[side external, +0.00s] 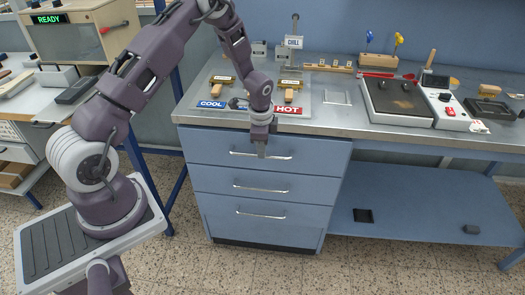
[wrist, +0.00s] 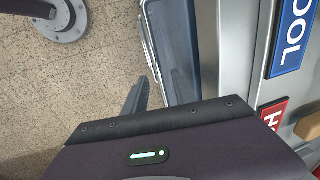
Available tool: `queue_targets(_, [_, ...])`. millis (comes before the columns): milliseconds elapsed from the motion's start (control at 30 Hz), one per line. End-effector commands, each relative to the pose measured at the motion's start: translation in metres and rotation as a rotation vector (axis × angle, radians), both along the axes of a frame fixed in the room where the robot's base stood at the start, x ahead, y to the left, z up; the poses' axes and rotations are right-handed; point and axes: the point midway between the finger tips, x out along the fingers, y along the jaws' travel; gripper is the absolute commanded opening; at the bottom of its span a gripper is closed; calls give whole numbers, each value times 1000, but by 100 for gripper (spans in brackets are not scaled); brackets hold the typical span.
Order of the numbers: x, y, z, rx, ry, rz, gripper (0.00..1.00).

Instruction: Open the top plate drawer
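The top drawer (side external: 215,146) is the uppermost of three blue drawers under the bench and looks flush with the cabinet. Its silver bar handle (side external: 282,157) runs across its front. My gripper (side external: 262,152) points down in front of the handle's middle and hides part of it.
Two lower drawers (side external: 260,180) sit below. The bench top above holds COOL (side external: 211,104) and HOT (side external: 288,110) signs, stamps and a hot plate (side external: 398,98). Speckled floor (wrist: 70,90) in front of the drawers is clear.

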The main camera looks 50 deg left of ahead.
Motion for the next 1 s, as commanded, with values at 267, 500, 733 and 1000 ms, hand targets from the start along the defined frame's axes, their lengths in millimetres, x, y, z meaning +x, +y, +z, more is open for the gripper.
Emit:
queue_targets(267, [3,3,-25,1,1,1,33])
queue_targets(500, [3,3,-25,0,0,2,19])
queue_targets(733, [3,3,-24,0,0,2,0])
queue_targets(1000, [3,3,-24,0,0,2,0])
